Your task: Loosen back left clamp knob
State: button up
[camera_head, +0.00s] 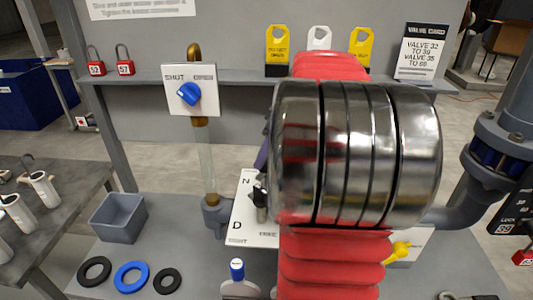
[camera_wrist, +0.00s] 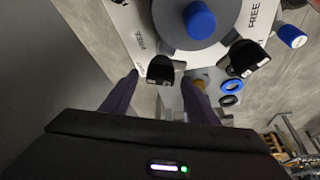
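In the wrist view, a black clamp knob with a small pale label (camera_wrist: 160,69) appears between my gripper's two purple fingers (camera_wrist: 160,80). The fingers stand apart, with a visible gap on each side of this knob; I cannot tell whether they reach its height. By its position it is the back left knob. A second black knob (camera_wrist: 243,59) sits to the right, outside the fingers. A grey round lid with a blue cap (camera_wrist: 200,20) lies above them. In the head view my arm hides most of the press; a black knob (camera_head: 260,194) shows at its left edge.
A white lettered plate (camera_head: 244,225) surrounds the press. A valve with a blue handle (camera_head: 189,94) stands behind, left. A grey bin (camera_head: 119,218), a blue ring (camera_head: 131,275) and two black rings lie left. A dark pipe (camera_head: 480,180) stands right.

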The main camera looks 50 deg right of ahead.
jog(key=c, duration=1)
jog(key=shift+a+m+h, duration=0.15)
jog(key=shift+m+h, duration=0.75)
jog(key=shift+m, duration=1.3)
jog(key=o, duration=1)
jog(key=shift+o, duration=0.2)
jog(key=shift+r, duration=0.1)
